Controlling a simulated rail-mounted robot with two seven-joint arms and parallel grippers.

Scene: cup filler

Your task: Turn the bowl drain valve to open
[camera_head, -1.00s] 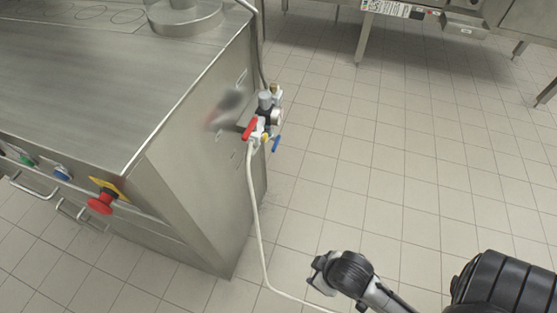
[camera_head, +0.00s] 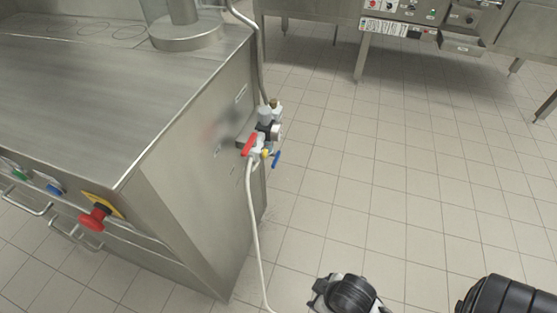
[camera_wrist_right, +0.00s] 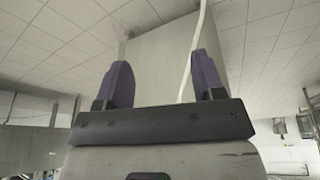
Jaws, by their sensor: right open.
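A valve group sits on the side of the steel machine, with a red lever (camera_head: 249,145), a blue lever (camera_head: 276,159) and a gauge (camera_head: 275,132). No label shows which part is the bowl drain valve. My right arm comes in at the bottom right, and its wrist end shows at the bottom edge, well below and apart from the valves. In the right wrist view my right gripper (camera_wrist_right: 163,80) is open and empty, with its two dark fingers apart. My left gripper is not in view.
A white hose (camera_head: 254,220) hangs from the valve group to the floor. The steel machine (camera_head: 110,100) fills the left, with a red emergency stop button (camera_head: 95,217) on its front. Another steel counter (camera_head: 400,28) stands at the back. The tiled floor to the right is clear.

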